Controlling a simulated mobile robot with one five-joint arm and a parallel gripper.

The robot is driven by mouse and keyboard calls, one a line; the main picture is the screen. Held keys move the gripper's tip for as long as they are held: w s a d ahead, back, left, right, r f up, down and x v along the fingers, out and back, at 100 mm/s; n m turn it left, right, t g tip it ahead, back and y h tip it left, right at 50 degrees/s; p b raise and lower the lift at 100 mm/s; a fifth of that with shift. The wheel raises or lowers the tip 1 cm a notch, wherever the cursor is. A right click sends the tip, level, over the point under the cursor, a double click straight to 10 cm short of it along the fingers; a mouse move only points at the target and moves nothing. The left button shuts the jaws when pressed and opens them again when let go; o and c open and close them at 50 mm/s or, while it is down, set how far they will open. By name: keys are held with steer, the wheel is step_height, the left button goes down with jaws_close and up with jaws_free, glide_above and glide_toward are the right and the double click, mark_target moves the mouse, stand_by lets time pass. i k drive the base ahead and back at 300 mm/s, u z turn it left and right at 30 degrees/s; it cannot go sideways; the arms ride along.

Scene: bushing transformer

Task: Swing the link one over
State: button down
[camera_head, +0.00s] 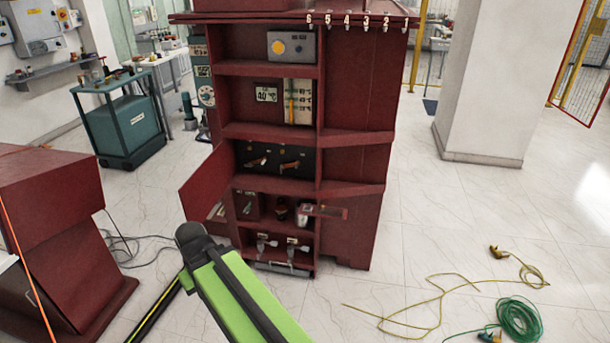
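The dark red cabinet (355,115) stands ahead of me with several open shelves. On its dark middle panel sit two orange-brown links or levers, a left one (257,163) and a right one (290,166); both look slanted. Two pale metal fittings, a left one (265,245) and a right one (292,250), are in the lowest bay. I cannot tell which part is the task's link. My green arm rises from the bottom edge in front of the cabinet's lower left. My gripper does not show.
A red door (207,187) stands open at the cabinet's left. A red console (65,230) is at left, with cables on the floor nearby. A yellow cable (425,303) and a green coil (518,317) lie at right. A white pillar (490,85) stands behind.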

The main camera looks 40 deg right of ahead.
mark_target(295, 164)
steer(key=z, duration=0.05)
steer(key=i, duration=1)
steer(key=u, duration=0.05)
